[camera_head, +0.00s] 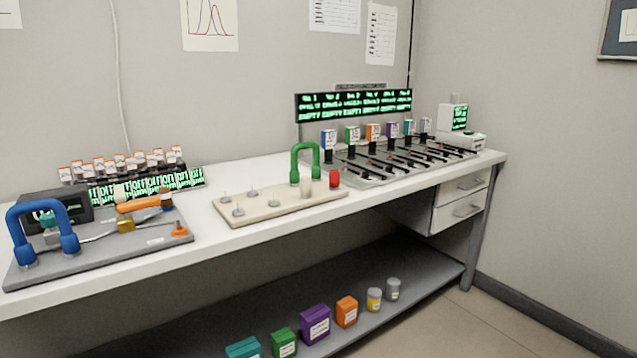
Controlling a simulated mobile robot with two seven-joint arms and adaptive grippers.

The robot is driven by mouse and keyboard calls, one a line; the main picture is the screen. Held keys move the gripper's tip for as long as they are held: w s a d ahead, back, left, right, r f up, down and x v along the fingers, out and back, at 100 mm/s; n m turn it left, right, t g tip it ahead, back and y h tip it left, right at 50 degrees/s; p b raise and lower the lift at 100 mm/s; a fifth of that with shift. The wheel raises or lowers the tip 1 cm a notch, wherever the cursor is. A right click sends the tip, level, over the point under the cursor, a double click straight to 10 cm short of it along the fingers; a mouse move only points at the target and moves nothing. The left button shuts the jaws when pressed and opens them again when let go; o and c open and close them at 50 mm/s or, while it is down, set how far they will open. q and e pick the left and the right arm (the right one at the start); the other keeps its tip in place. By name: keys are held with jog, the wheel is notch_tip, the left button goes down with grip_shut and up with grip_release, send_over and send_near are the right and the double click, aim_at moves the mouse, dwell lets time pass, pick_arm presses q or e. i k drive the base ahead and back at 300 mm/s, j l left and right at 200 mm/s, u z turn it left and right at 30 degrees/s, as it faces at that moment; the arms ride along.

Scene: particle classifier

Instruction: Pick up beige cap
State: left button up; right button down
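A small beige cap (306,188) stands on the beige board (262,213) in the middle of the bench, near the board's right end. It is just in front of the green U-shaped tube (305,150), and I cannot tell whether they touch. A red cap (334,178) stands to its right at the board's right edge. Neither of my grippers is in view.
A grey plate with a blue U-shaped tube (42,218) is at the left. Several small vials (120,162) stand behind it. A row of slotted stations (400,155) fills the right. Coloured boxes (315,322) sit on the lower shelf (405,268).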

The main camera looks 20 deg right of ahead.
aim_at(305, 181)
jog(key=l+u, duration=0.25)
jog(key=l, duration=2)
